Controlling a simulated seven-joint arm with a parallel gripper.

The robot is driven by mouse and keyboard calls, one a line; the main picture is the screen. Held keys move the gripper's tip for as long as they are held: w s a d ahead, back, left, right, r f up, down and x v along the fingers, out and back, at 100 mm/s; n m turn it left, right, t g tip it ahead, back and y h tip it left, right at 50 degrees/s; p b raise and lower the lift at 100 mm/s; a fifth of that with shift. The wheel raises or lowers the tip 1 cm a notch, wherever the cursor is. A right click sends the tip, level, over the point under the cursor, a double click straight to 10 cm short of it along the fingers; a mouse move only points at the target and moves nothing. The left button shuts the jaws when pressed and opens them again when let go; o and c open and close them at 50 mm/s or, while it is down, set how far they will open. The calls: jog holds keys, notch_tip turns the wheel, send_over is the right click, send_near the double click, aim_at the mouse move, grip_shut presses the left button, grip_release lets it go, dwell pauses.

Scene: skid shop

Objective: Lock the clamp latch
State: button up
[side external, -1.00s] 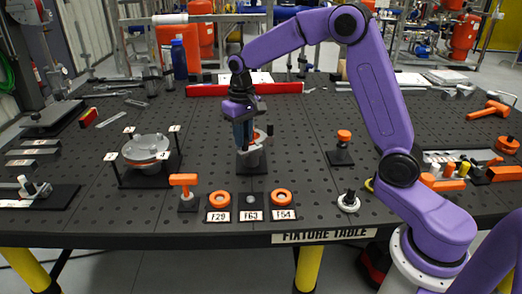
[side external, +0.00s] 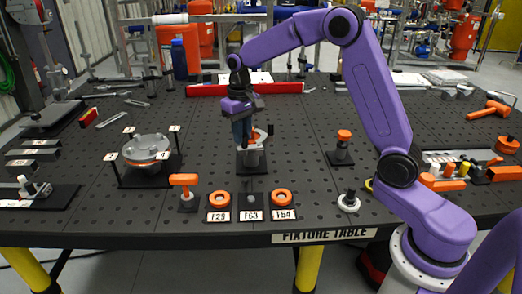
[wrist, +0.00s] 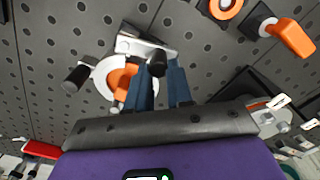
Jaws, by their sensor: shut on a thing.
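The clamp latch (side external: 256,148) stands on a small black base plate (side external: 252,170) near the middle of the table. It has a grey metal body and an orange part. In the wrist view the clamp (wrist: 140,45) shows a metal bracket, a white disc with an orange piece, and a black-tipped rod (wrist: 76,78) at left. My gripper (side external: 242,142) is at the clamp, pointing down. In the wrist view its blue fingers (wrist: 160,92) are on either side of a black handle grip (wrist: 157,64), shut on it. The fingers partly hide the clamp in the side view.
A round flanged plate on a stand (side external: 148,148) is to the left. An orange-capped post (side external: 343,146) is to the right. A red bar (side external: 275,88) lies behind.

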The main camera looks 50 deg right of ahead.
jog(key=shift+w+d, duration=0.1)
jog(key=shift+d, duration=0.05)
jog(key=shift+w+d, duration=0.25)
jog(key=shift+d, duration=0.1)
jog(key=o, duration=0.8)
jog(key=shift+d, duration=0.1)
jog(key=shift+c, duration=0.2)
jog(key=shift+o, duration=1.3)
jog(key=shift+a, duration=0.2)
jog(key=shift+r, duration=0.15)
notch_tip(320, 180, up, 7)
